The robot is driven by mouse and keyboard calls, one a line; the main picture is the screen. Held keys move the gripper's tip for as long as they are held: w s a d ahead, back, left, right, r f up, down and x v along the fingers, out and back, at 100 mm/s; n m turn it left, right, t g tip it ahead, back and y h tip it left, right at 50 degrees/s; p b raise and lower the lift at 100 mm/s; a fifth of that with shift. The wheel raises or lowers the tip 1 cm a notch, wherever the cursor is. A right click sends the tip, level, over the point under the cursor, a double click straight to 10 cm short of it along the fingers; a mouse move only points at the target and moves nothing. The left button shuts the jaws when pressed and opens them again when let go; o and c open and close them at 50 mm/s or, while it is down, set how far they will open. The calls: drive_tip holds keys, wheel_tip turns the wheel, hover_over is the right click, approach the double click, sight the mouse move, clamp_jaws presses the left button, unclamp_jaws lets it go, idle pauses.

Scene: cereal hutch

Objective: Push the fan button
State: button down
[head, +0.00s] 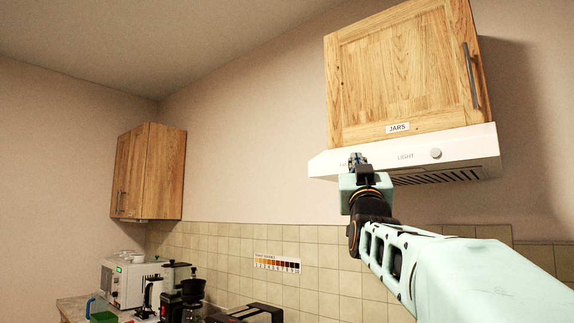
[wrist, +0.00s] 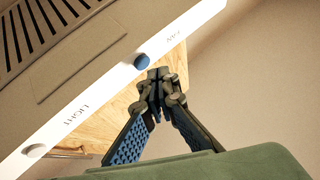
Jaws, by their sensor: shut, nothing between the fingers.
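The white range hood (head: 470,145) is mounted under a wooden cabinet. In the wrist view its front panel (wrist: 105,85) appears upside down and slanted, with a blue round fan button (wrist: 142,61) beside the word FAN. A white round light button (wrist: 35,151) sits by the word LIGHT; it also shows in the head view (head: 435,153). My gripper (wrist: 158,74) is shut and empty, its fingertips right beside the blue button. I cannot tell whether they touch it. In the head view my gripper (head: 357,160) is at the hood's left part and largely hides the fan button.
The wooden cabinet (head: 400,80) labelled JARS is directly above the hood. A second cabinet (head: 150,172) hangs at the left corner. A counter with a white appliance (head: 128,280) and coffee gear (head: 192,290) is at lower left.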

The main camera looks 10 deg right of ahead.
idle(0.4)
drive_tip(key=shift+w+d, duration=0.25)
drive_tip(key=shift+d, duration=0.1)
drive_tip(key=shift+w+d, duration=0.25)
drive_tip(key=shift+d, duration=0.1)
idle(0.8)
drive_tip(key=shift+b, duration=0.3)
drive_tip(key=shift+s+a+b, duration=0.45)
drive_tip(key=shift+s+a, duration=0.05)
drive_tip(key=shift+a, duration=0.15)
drive_tip(key=shift+a, duration=0.1)
drive_tip(key=s+a, duration=0.1)
drive_tip(key=a, duration=0.1)
drive_tip(key=s+a+b, duration=0.1)
drive_tip(key=s, duration=0.1)
drive_tip(key=shift+a, duration=0.4)
